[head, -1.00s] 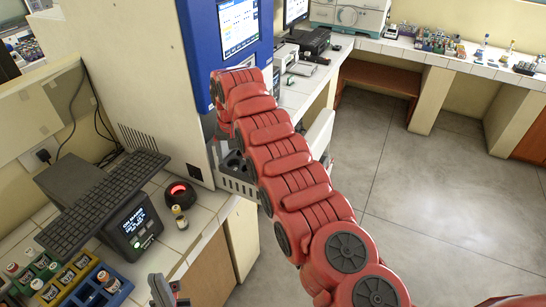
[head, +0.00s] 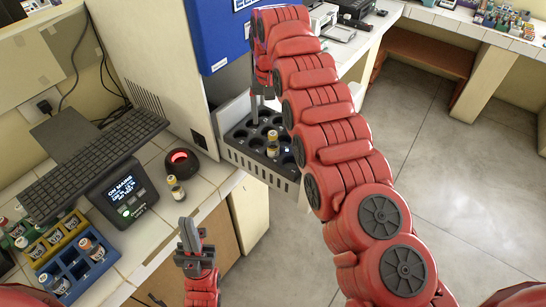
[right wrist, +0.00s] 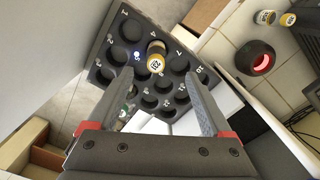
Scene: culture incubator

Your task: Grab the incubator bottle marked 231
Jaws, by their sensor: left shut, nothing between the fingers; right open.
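A bottle with a yellow band and pale label (head: 272,146) stands in a well of the dark drawer rack; it also shows in the right wrist view (right wrist: 156,57), its number small and hard to read for certain. My right gripper (right wrist: 162,88) is open and empty, pointing at the rack with the bottle just beyond its fingertips. In the head view my right gripper (head: 260,108) hangs over the rack's left part, partly hidden by my arm. My left gripper (head: 188,238) is shut and empty in front of the counter edge.
The rack (head: 238,158) has numbered, mostly empty wells and juts out below the blue-fronted incubator (head: 222,38). A red-lit round device (head: 181,160) and a yellow bottle (head: 177,189) stand on the counter. Coloured racks with vials (head: 72,262) lie at lower left.

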